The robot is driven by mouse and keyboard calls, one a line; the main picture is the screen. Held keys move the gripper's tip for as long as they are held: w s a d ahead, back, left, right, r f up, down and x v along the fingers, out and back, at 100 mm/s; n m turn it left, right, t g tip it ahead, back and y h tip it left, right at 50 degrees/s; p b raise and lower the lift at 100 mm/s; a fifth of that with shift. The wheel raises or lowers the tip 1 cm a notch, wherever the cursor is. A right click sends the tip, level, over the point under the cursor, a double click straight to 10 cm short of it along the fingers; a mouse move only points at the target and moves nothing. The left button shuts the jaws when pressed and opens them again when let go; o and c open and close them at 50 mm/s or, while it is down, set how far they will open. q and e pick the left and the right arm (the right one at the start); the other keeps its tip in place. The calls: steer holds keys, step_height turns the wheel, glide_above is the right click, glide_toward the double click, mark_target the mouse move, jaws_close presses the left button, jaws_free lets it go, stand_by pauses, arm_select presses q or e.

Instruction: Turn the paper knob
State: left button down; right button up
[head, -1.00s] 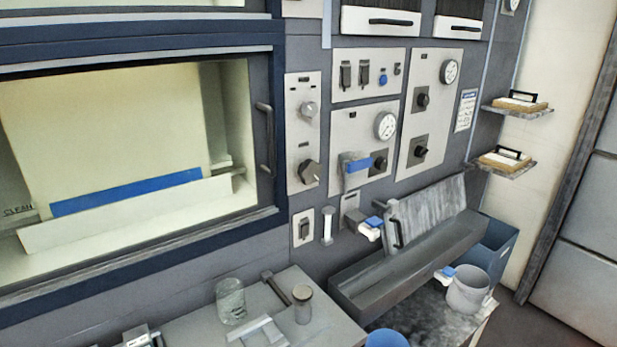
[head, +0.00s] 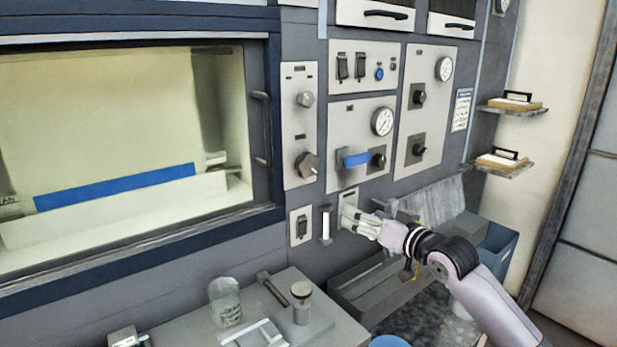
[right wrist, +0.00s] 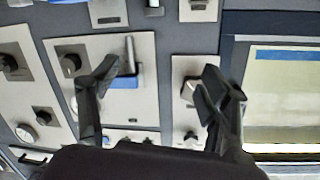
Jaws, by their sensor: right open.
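I cannot read a label that marks which knob is the paper knob. A light panel left of the gauges carries a smaller grey knob (head: 305,99) above and a larger grey knob (head: 307,165) below. Dark knobs (head: 419,97) sit on the right panel, and another dark knob (head: 378,160) is beside a blue lever (head: 355,160). My right gripper (head: 350,219) is open and empty, below the lever. In the right wrist view (right wrist: 160,88) its fingers are spread before the panels; one partly hides the larger grey knob (right wrist: 187,92). My left gripper is out of view.
A glazed window with a dark handle (head: 261,128) is at left. A glass jar (head: 224,301) and a cylinder (head: 301,302) stand on the bench below. A grey trough (head: 352,293) lies under my right arm. Shelves (head: 513,110) are at right.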

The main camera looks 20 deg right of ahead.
mark_target(310, 166)
steer(key=s+a+r+n+y, duration=0.2)
steer(key=s+a+r, duration=0.2)
steer(key=r, duration=0.5)
arm_select(q)
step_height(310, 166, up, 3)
steer(key=p, duration=0.3)
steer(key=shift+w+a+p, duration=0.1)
steer(key=shift+p, duration=0.2)
arm_select(e)
steer(key=shift+t, duration=0.3)
steer(key=x, duration=1.7)
steer(key=shift+w+a, duration=0.1)
steer(key=shift+a, duration=0.1)
steer(key=c, duration=1.1)
steer(key=shift+c, duration=0.2)
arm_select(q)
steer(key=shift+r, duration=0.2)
arm_select(e)
steer(key=shift+r+m, duration=0.1)
steer(key=shift+m, duration=0.2)
